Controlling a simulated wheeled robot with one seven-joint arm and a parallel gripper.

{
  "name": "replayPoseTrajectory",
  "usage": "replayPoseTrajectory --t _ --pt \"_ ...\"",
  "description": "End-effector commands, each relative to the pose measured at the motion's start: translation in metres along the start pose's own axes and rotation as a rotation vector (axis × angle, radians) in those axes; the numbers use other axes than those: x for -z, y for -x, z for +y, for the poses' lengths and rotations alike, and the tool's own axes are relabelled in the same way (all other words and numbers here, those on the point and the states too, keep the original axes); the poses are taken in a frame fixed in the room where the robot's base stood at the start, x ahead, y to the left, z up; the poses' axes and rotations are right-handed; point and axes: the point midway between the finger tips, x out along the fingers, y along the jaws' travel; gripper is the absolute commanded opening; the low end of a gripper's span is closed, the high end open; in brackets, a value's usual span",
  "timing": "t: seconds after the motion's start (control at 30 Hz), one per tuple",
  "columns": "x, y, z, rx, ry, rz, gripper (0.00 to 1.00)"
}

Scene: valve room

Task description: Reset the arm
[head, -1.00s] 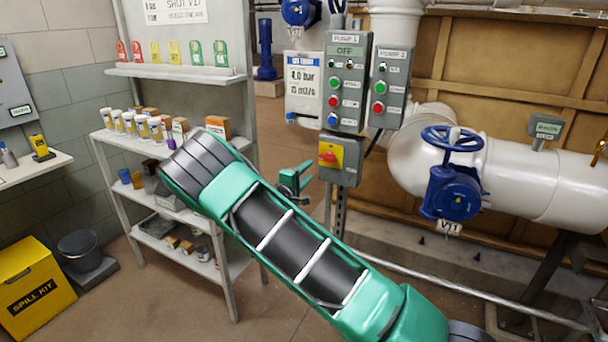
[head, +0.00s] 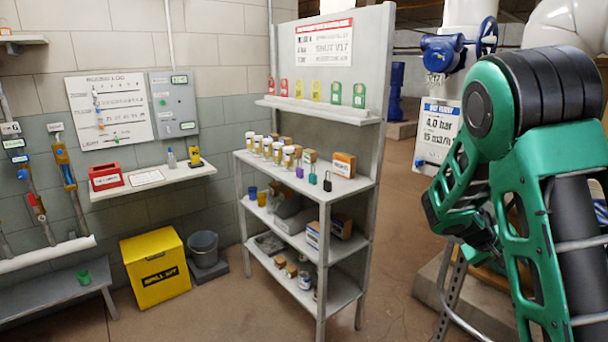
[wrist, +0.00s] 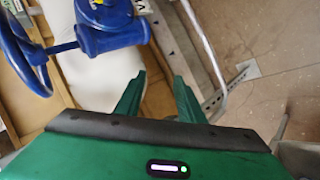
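My green and black arm stands folded at the right side of the head view, its elbow raised high. My gripper (wrist: 159,80) shows in the wrist view with its two green fingers apart and nothing between them. In the head view I cannot make out its fingers. The wrist view has a blue valve with a handwheel (wrist: 30,55) and a white pipe (wrist: 95,75) beyond the fingers. I see no contact with them.
A grey shelf rack (head: 345,185) holds jars, padlocks and tags. A yellow spill kit box (head: 155,268) and a dark bucket (head: 203,247) stand left of it. A wall shelf (head: 150,180) and a bench (head: 60,290) are further left. Floor in front of the rack is clear.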

Motion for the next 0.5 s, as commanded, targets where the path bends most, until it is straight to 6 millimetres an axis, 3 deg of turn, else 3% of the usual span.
replayPoseTrajectory --t 0.27,0.5 --pt "-0.087 0.024 0.023 0.241 -0.166 -0.172 0.35" --pt "-0.158 0.064 0.031 0.433 -0.268 -0.285 0.35"
